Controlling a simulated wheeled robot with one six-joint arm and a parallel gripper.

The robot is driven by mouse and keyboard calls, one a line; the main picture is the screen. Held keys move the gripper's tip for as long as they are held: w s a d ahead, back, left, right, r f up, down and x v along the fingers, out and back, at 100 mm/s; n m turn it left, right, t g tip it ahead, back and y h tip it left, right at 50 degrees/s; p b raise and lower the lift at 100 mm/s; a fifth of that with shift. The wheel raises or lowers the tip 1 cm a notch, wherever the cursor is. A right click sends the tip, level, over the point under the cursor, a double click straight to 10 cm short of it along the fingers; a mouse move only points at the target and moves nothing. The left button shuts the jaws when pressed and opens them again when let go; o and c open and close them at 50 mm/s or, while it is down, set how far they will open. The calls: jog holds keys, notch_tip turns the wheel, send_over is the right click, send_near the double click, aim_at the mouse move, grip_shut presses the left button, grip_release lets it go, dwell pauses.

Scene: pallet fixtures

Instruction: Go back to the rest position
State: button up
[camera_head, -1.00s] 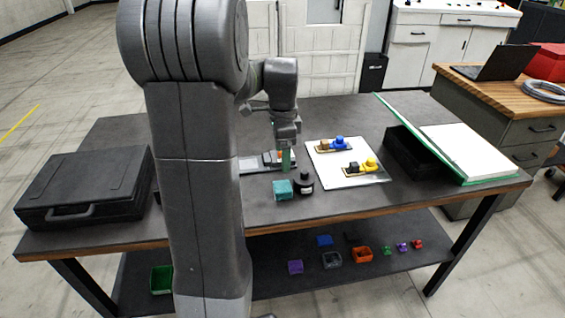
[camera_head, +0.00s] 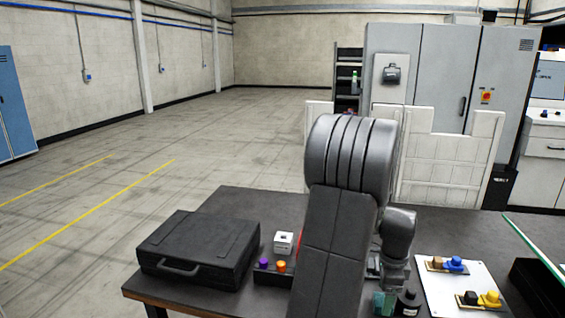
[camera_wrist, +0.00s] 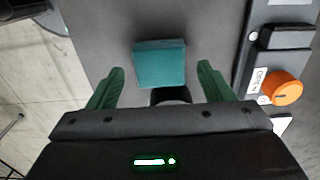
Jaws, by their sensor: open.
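My gripper (camera_wrist: 161,68) is open in the wrist view, with its two green fingers apart and nothing held between them. A teal block (camera_wrist: 160,64) lies ahead of and between the fingertips in that view. I cannot tell how far below the fingers it is. The block also shows in the head view (camera_head: 379,301), low beside my arm. A black round part (camera_head: 408,302) stands next to the block. In the head view my arm hides most of the table behind it, and the fingers cannot be made out.
A black case (camera_head: 200,248) lies at the table's left. A control box with purple and orange knobs (camera_head: 281,266) sits beside my arm. A white plate (camera_head: 437,297) with blue and yellow fixtures is at the right. Open floor lies beyond the table's left side.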

notch_tip(320, 180, down, 2)
jog(key=shift+r, duration=1.75)
jog(key=shift+f, duration=0.15)
